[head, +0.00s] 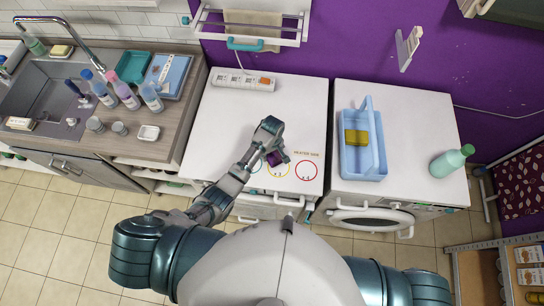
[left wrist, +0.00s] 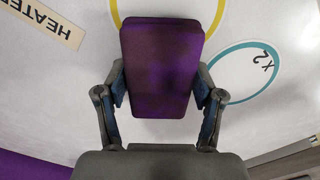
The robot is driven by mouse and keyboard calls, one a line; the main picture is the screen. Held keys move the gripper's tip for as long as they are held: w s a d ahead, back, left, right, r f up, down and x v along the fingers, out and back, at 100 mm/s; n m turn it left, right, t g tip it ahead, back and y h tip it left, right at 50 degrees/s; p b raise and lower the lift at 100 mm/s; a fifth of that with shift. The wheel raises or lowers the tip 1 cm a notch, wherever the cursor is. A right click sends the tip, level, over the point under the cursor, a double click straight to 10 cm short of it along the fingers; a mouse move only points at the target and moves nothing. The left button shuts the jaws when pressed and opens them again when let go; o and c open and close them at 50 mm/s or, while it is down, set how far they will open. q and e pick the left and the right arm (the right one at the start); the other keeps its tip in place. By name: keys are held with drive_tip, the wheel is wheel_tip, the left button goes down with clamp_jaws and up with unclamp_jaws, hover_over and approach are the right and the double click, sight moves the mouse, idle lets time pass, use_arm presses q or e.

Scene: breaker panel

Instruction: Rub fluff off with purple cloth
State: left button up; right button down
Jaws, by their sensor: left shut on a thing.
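My left gripper (head: 271,153) is shut on a purple cloth (head: 274,158), low over the front of the left white appliance's top. In the left wrist view the cloth (left wrist: 160,70) looks like a folded, rounded block between the two fingers. Behind it are a yellow ring, a blue ring marked X2 and part of a HEATER label. Whether the cloth touches the surface is unclear. No fluff can be made out for certain; the cloth and my gripper hide part of the yellow ring (head: 278,178). My right gripper is not in view.
A red ring (head: 306,171) is to the right of the yellow one. A power strip (head: 244,80) lies at the back. A sink counter (head: 150,128) is at left.

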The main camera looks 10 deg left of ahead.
use_arm(q)
drive_tip(key=shift+w+a+f+b, duration=0.1)
drive_tip(key=shift+w+b, duration=0.35)
drive_tip(key=shift+w, duration=0.85)
drive_tip(key=shift+w+f+b, duration=0.1)
drive_tip(key=shift+w+b, duration=0.35)
drive_tip(key=shift+w, duration=0.8)
drive_tip(key=shift+r, duration=0.1)
drive_tip(key=shift+r, duration=0.1)
wheel_tip(320, 180, up, 3)
drive_tip(key=p, duration=0.2)
drive_tip(key=shift+w+p, duration=0.1)
drive_tip(key=shift+p, duration=0.2)
drive_tip(key=shift+r, duration=1.45)
drive_tip(key=shift+r, duration=0.1)
drive_tip(key=shift+r, duration=1.45)
